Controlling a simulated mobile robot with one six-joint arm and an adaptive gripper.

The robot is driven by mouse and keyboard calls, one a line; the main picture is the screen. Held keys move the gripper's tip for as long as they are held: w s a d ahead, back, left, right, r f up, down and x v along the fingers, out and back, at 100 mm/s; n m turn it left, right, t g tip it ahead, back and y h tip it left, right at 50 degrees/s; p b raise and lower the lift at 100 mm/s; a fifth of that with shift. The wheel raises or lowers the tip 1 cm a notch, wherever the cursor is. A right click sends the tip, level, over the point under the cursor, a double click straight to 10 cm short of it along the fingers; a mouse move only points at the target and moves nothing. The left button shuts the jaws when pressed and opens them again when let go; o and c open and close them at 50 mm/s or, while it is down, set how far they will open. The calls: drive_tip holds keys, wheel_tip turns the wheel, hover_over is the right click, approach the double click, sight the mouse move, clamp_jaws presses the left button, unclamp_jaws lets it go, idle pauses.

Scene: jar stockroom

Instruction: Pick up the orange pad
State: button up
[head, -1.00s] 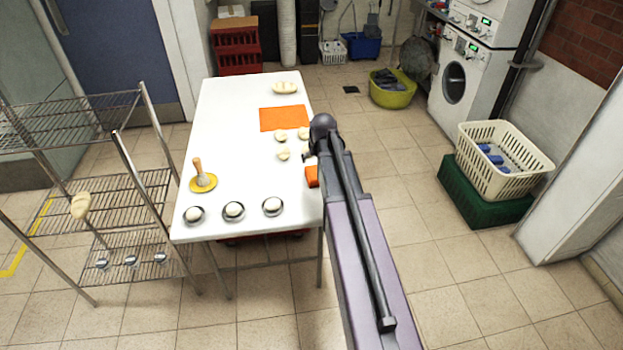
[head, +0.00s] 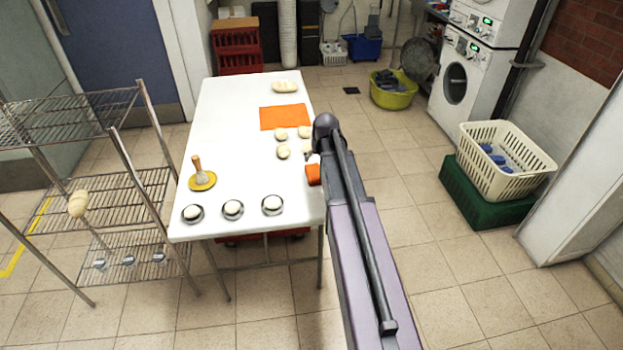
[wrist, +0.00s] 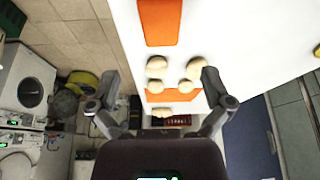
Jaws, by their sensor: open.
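A small orange pad (head: 313,175) lies at the right edge of the white table, partly hidden by my arm in the head view. In the wrist view the orange pad (wrist: 160,20) is at the top, cut off by the frame. A larger flat orange mat (head: 285,118) lies further back on the table; it shows in the wrist view (wrist: 190,96) behind several dough pieces. My gripper (wrist: 158,78) is open and empty, its fingers spread on either side of the dough pieces in that picture. In the head view the gripper is mostly hidden behind my arm.
The white table (head: 235,120) also holds several dough pieces (head: 283,152), a loaf (head: 285,87), a brush on a yellow disc (head: 202,180) and small bowls (head: 233,210). A wire rack (head: 100,190) stands left. A cream basket (head: 505,160) sits on a green crate (head: 485,200) at right.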

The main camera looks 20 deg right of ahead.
sight(314, 170)
drive_tip(key=shift+b+x, duration=2.4)
drive_tip(key=shift+x, duration=0.55)
drive_tip(key=shift+f, duration=0.15)
drive_tip(key=b+x, duration=0.3)
drive_tip(key=shift+w, duration=0.4)
drive_tip(key=shift+b+x, duration=0.85)
drive_tip(key=shift+x, duration=0.05)
drive_tip(key=shift+f, duration=0.2)
drive_tip(key=c, duration=1)
